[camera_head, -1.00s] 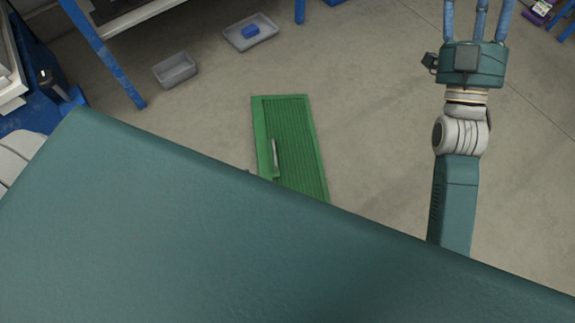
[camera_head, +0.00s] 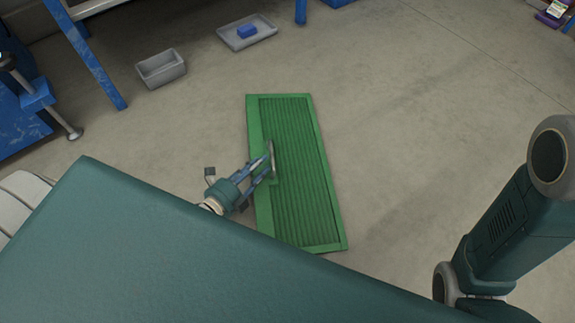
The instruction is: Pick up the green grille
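The green grille (camera_head: 300,165) lies flat on the floor in the head view. It is a long ribbed panel with a plain green border, and a metal handle (camera_head: 271,153) stands on its left side. My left gripper (camera_head: 268,165) reaches in over the grille's left edge, with its blue fingers spread apart at the handle. I cannot tell whether the fingers touch the handle. The grille's near end is close to the edge of my teal body. My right arm shows at the right, but its gripper is out of view.
A grey bin (camera_head: 162,69) and a grey tray (camera_head: 262,36) holding a blue block (camera_head: 246,31) sit on the floor at the upper left, near blue table legs. Blue equipment (camera_head: 25,110) stands at the far left. The floor right of the grille is clear.

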